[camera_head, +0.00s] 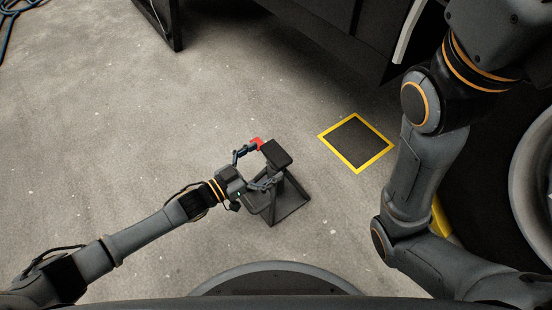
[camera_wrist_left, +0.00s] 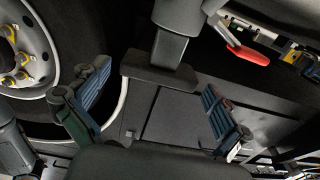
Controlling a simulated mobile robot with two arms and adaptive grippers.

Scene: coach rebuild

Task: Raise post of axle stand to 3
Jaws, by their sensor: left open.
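The dark axle stand (camera_head: 289,203) stands upright on the floor near the middle of the head view. The flat dark top (camera_head: 277,153) of its post is at its upper end. A red lever (camera_head: 257,143) shows beside the top. My left gripper (camera_head: 259,165) is open at the stand's left side, its fingers spread near the post's top. In the left wrist view, the post (camera_wrist_left: 171,48) and its top plate (camera_wrist_left: 160,72) lie between the open fingers of the left gripper (camera_wrist_left: 152,105). The red lever (camera_wrist_left: 246,52) is at right there. No number marks are readable. My right gripper is not in view.
A yellow-framed dark square (camera_head: 357,142) is on the floor right of the stand. A dark vehicle body (camera_head: 330,35) is beyond it, and a wheel (camera_wrist_left: 25,50) shows in the wrist view. A blue hose (camera_head: 12,22) lies far left.

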